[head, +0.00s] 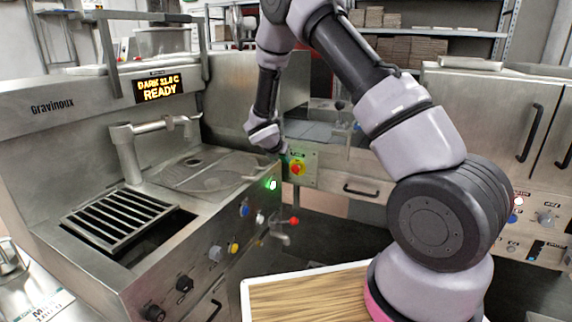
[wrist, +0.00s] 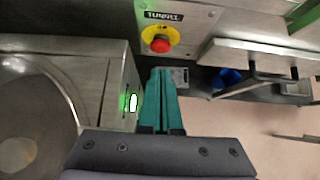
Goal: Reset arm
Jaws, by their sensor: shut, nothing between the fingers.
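My arm rises from its base at the right of the head view, bends over the top and hangs down toward the middle. My gripper (head: 284,151) is small and partly hidden there, in front of the panel with the red knob. In the wrist view my gripper (wrist: 162,74) shows two teal fingers pressed together with nothing between them. A red knob on a yellow disc (wrist: 160,42), under the label "TUNNEL", lies just beyond the fingertips; the knob (head: 297,168) also shows in the head view. A lit green button (wrist: 132,103) is left of the fingers.
The Gravinoux machine (head: 60,125) fills the left, with a slotted grate (head: 118,215), a spout (head: 125,150) and a display (head: 160,88) showing READY. A wood-topped surface with a white rim (head: 300,300) lies in front. Steel cabinets (head: 500,110) stand right.

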